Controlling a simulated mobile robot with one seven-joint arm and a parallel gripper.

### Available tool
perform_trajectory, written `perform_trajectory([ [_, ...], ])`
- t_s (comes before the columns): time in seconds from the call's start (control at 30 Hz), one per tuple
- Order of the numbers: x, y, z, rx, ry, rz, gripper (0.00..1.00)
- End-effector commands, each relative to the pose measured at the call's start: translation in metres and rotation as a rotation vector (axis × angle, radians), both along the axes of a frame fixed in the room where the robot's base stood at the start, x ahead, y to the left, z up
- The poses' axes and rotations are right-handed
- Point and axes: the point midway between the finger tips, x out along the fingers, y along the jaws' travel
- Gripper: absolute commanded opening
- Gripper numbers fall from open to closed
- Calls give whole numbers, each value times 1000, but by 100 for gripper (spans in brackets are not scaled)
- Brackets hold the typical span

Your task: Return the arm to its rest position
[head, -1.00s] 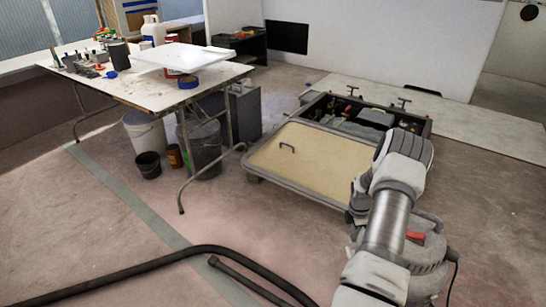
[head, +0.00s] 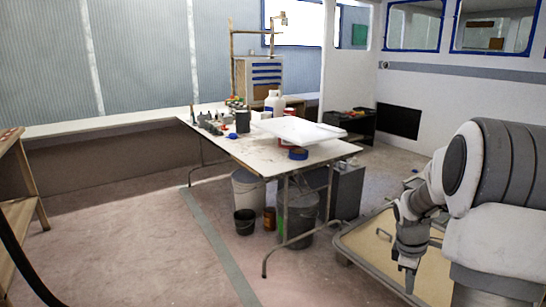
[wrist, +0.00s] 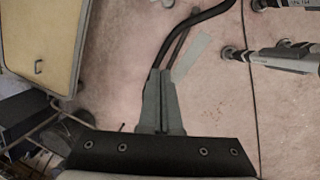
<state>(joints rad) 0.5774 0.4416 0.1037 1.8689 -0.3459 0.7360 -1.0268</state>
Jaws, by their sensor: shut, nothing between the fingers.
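My arm (head: 485,185) fills the right side of the head view, bent, with its wrist hanging down at the near left of it. My gripper (head: 409,285) points down in front of the tan-topped low platform and is clear of the table. In the wrist view my gripper (wrist: 159,72) has its two grey fingers together, with nothing between them. The rest of the arm is cut off by the right and bottom edges of the head view.
The tan platform (head: 360,236) with its grey rim is partly hidden behind my arm. A white folding table (head: 245,150) holds cans and a white lid, with buckets (head: 248,188) beneath. A black hose (wrist: 197,20) lies on the floor. Open floor spreads at the left.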

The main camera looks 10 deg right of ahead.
Motion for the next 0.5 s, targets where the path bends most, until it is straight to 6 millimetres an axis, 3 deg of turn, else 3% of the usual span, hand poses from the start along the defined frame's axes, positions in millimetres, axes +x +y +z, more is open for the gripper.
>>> perform_trajectory([
  [0.03, -3, 16, 19, -10, -20, -19, 0],
  [0.2, -23, 65, 66, -22, -79, -114, 0],
  [0.5, -79, 141, 123, -1, -199, -287, 0],
])
